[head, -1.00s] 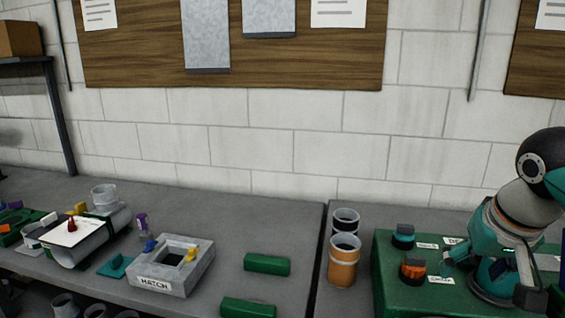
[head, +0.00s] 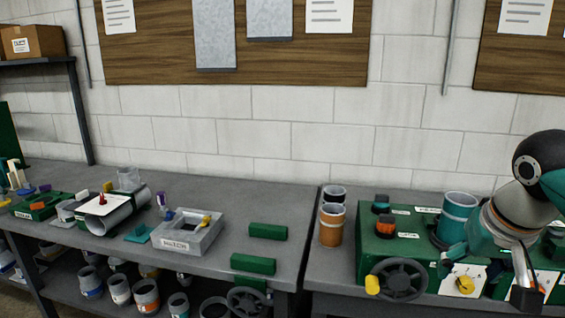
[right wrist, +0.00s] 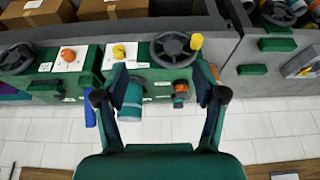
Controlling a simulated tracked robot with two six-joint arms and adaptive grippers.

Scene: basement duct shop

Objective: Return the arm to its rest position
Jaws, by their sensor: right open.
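My right arm (head: 535,180) reaches in from the right edge of the head view, bent down. Its gripper (head: 487,280) shows in front of the green control box (head: 405,245). In the right wrist view the gripper (right wrist: 160,97) has its two fingers spread wide with nothing held between them. The teal can also shows in the head view (head: 457,213), partly behind my arm. My left gripper is not in view.
The control box has a dark handwheel (head: 398,279) and a yellow knob (head: 465,285) on its front. An orange can (head: 332,225) stands beside it. The left bench holds a hatch block (head: 180,238) and green blocks (head: 267,231). Cans fill the shelf below.

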